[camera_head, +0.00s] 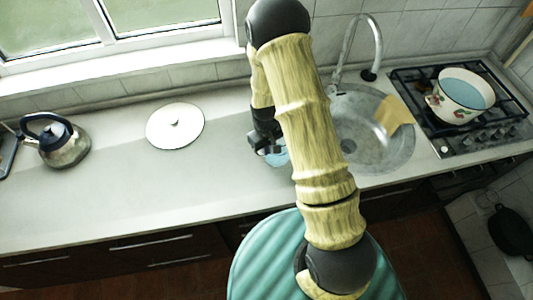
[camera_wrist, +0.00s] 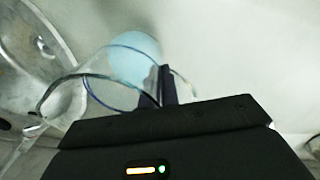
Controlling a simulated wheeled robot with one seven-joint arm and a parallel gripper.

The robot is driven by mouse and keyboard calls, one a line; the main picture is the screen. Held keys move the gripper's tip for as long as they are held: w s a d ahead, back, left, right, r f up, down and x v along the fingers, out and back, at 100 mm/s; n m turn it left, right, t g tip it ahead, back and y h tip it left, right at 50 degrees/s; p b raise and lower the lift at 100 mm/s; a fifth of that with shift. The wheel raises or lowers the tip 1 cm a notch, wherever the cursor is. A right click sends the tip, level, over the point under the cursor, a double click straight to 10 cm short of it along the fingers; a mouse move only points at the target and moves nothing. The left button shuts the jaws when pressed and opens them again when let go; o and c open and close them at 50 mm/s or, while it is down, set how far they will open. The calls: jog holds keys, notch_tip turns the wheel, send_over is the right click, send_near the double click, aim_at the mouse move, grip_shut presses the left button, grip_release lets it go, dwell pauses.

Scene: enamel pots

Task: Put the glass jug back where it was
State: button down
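The clear glass jug shows in the wrist view as thin curved rims (camera_wrist: 108,103) with pale blue liquid (camera_wrist: 137,60) at its far end. In the head view only a light blue part of the jug (camera_head: 279,158) shows beside my gripper, and my arm hides the rest. My gripper (camera_head: 266,145) is over the counter just left of the sink. In the wrist view its dark fingers (camera_wrist: 160,86) are close together across the jug's edge and look shut on the glass. I cannot tell whether the jug's base touches the counter.
A round sink (camera_head: 370,135) with a tap (camera_head: 345,50) lies right of my gripper, a tan board (camera_head: 394,113) at its edge. An enamel pot with blue liquid (camera_head: 460,95) stands on the hob (camera_head: 425,80). A white lid (camera_head: 174,125) and kettle (camera_head: 62,145) are left. The counter (camera_head: 130,195) between is clear.

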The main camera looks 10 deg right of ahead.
jog(key=shift+s+d, duration=0.1)
jog(key=shift+s, duration=0.15)
jog(key=shift+f+p, duration=0.7)
jog(key=shift+f, duration=1.35)
jog(key=shift+f, duration=0.2)
jog(key=c, duration=1.6)
grip_release()
jog(key=shift+c, duration=0.2)
jog(key=shift+r, duration=0.1)
